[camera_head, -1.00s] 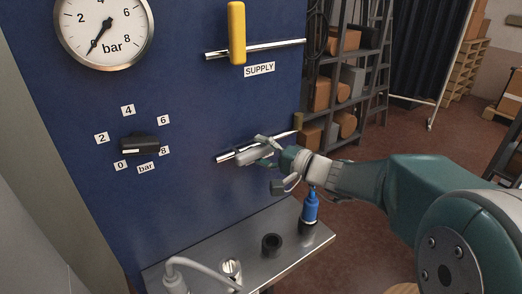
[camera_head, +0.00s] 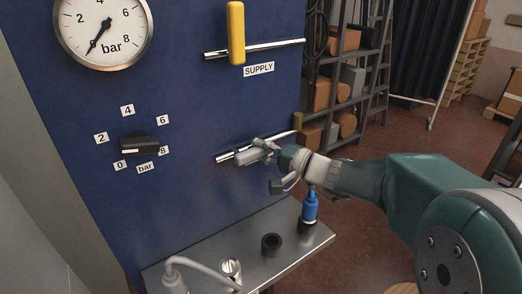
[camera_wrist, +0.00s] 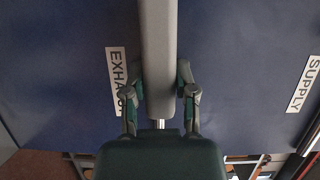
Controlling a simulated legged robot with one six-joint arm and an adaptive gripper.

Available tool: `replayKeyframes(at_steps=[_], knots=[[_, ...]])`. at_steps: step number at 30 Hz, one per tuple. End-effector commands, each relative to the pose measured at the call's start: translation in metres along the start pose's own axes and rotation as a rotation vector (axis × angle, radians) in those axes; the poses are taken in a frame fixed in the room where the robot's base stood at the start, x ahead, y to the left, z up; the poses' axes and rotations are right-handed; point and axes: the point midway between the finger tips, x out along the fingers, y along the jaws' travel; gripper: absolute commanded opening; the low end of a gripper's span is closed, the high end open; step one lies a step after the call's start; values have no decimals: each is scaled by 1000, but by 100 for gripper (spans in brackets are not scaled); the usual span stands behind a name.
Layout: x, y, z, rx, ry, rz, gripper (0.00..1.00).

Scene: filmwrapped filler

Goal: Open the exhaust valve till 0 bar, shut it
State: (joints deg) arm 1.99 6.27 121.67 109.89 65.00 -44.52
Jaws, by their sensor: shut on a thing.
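The exhaust valve's grey lever (camera_wrist: 158,60) runs between my fingers in the wrist view, in line with the lettering of the EXHAUST label (camera_wrist: 117,80), which is partly covered. In the head view the lever (camera_head: 246,158) lies roughly along the lower pipe (camera_head: 222,158). My gripper (camera_head: 264,150) is shut on it, and both fingers flank it in the wrist view (camera_wrist: 159,92). The pressure gauge (camera_head: 120,28) has its needle at the lower left, below the 2 mark; no 0 numeral is readable there.
The yellow supply lever (camera_head: 237,33) stands upright across the upper pipe, above the SUPPLY label (camera_head: 259,69). A black knob (camera_head: 139,145) sits on the panel at left.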

Motion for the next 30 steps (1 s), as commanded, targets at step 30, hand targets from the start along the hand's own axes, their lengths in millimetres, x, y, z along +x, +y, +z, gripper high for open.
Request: replayKeyframes(at_steps=[30], knots=[[3, -24, 7, -461, -4, 191, 0]])
